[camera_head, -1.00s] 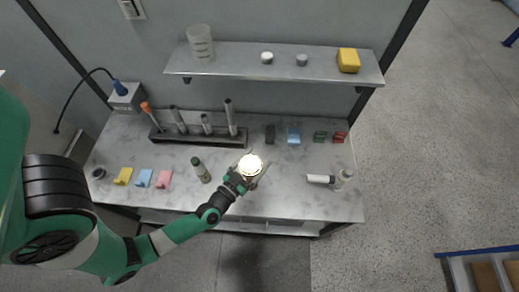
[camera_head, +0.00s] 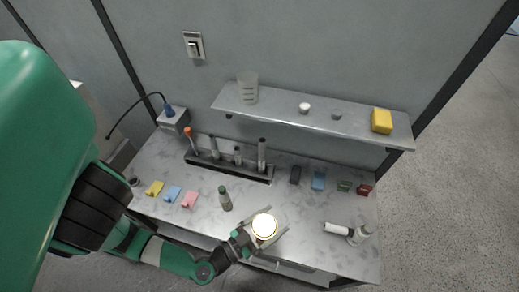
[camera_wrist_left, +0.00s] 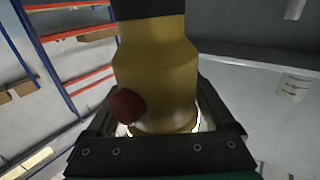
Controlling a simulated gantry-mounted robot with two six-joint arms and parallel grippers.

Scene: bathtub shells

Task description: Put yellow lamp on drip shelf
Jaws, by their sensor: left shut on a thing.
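My left gripper (camera_head: 262,232) is shut on the yellow lamp, whose bright glowing end (camera_head: 264,226) faces up toward the head camera. In the left wrist view the lamp's yellow body (camera_wrist_left: 155,75) fills the middle between the fingers, with a round red part on its side and a dark band at the top of the picture. The lamp appears held above the front part of the bench; its exact height is unclear. The long grey wall shelf (camera_head: 290,117), likely the drip shelf, is behind and above the bench. My right gripper is not in view.
On the shelf stand a clear cup (camera_head: 247,88), a white knob (camera_head: 304,108), a grey knob (camera_head: 336,116) and a yellow block (camera_head: 381,121). Shelf gaps are free.

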